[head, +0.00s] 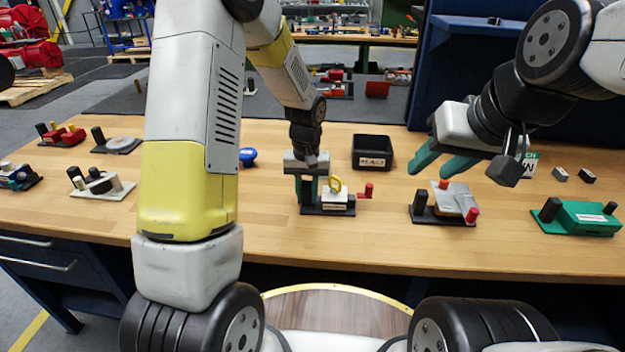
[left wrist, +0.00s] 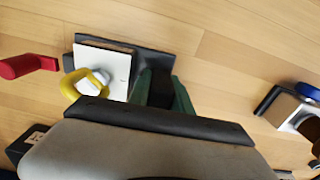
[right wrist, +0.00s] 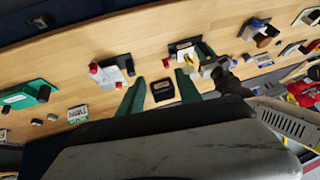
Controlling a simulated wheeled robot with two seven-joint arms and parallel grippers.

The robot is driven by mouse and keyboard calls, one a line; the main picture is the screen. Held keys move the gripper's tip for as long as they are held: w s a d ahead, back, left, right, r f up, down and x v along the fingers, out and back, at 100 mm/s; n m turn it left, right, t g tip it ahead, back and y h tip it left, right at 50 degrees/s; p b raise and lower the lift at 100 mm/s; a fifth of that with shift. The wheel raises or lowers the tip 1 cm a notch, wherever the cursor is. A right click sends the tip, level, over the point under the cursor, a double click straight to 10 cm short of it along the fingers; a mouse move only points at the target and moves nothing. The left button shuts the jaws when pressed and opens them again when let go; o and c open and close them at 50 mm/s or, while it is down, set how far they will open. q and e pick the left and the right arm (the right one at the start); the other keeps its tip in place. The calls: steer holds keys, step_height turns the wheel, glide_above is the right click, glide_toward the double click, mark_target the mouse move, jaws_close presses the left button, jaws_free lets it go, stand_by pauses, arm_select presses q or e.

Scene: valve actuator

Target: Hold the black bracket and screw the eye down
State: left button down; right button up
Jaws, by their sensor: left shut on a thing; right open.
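The black bracket (head: 309,209) stands on the table in the middle of the head view, with a white block (head: 334,202) on its base. The yellow eye (head: 335,185) stands up on top of the white block; in the left wrist view the yellow eye (left wrist: 84,84) sits around a pale stud. My left gripper (head: 307,188) points down and is shut on the upright part of the black bracket (left wrist: 158,88). My right gripper (head: 436,160) is open and empty, held above the table to the right; its green fingers (right wrist: 160,88) are spread in the right wrist view.
A red handle (head: 366,190) sticks out right of the bracket. A black bin (head: 372,152) stands behind it. A grey fixture with red knobs (head: 455,200) lies to the right, and a green fixture (head: 585,218) farther right. Bare table lies between the bracket and the grey fixture.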

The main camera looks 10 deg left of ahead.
steer(key=c, duration=0.3)
steer(key=shift+w+r, duration=0.15)
steer(key=shift+w, duration=0.05)
steer(key=shift+c, duration=0.9)
steer(key=w+a+r+n+g, duration=0.2)
steer(key=w+a+n+g, duration=0.25)
steer(key=w, duration=0.75)
steer(key=w+a+f+n+g, duration=0.4)
steer(key=w+a+f+n, duration=0.25)
steer(key=w+a, duration=0.3)
steer(key=shift+m+t+h, duration=0.25)
steer(key=shift+m+h, duration=0.15)
steer(key=shift+m, duration=0.2)
steer(key=f, duration=0.8)
steer(key=s+f, duration=0.1)
steer(key=f, duration=0.3)
steer(key=shift+a+f, duration=0.1)
steer(key=shift+a, duration=0.1)
jaws_close()
